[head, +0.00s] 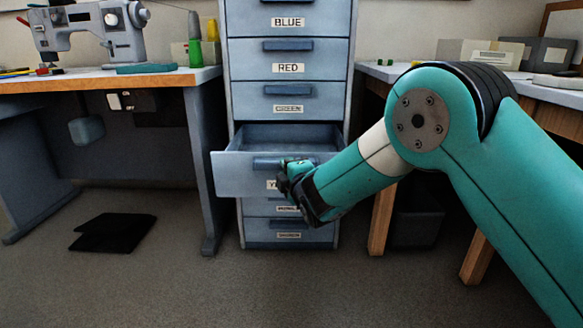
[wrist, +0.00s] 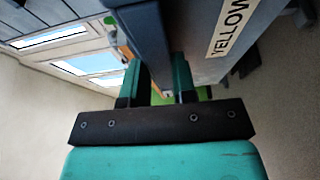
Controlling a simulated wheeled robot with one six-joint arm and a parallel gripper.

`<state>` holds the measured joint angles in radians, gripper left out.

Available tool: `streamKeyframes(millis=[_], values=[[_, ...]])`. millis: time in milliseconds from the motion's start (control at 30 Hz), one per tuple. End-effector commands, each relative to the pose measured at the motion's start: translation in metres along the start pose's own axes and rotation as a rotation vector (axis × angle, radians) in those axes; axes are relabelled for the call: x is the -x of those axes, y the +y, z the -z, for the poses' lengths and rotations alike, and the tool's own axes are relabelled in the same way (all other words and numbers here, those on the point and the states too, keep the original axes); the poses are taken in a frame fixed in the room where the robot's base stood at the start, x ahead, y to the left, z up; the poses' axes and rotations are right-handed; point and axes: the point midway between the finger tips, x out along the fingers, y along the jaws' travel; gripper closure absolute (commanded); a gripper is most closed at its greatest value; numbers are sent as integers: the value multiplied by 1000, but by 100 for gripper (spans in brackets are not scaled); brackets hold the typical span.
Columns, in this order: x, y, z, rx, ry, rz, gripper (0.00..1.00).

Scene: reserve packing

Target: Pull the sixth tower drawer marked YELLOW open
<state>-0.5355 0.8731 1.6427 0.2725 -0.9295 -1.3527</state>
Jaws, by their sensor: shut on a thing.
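The blue-grey drawer tower (head: 291,50) stands in the middle of the head view. The YELLOW drawer (head: 238,178) is pulled out from the tower, and its empty-looking inside (head: 285,138) shows from above. Its label is mostly hidden by my gripper in the head view, but the YELLOW label (wrist: 231,27) reads clearly in the wrist view. My gripper (head: 290,172) is shut on the drawer's handle (head: 266,163). In the wrist view the dark handle (wrist: 145,40) runs between the two fingers.
Closed drawers marked BLUE (head: 290,22) and RED (head: 288,68) sit above; more closed drawers sit below. A desk with a sewing machine (head: 90,28) stands left, a wooden bench (head: 545,92) right. A black mat (head: 113,232) lies on the floor. The floor before the tower is clear.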

Motion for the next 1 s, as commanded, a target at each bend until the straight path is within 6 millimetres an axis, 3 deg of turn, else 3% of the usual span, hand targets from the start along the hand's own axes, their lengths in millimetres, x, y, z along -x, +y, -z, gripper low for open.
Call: streamKeyframes(millis=[133,167,267,667,767,1000], values=[[2,-7,6,-4,12,14,100],[2,-7,6,-4,12,14,72],[2,-6,5,-4,11,13,53],[10,-1,1,-3,3,5,53],[25,0,0,-1,3,7,53],[84,-4,2,0,7,9,53]])
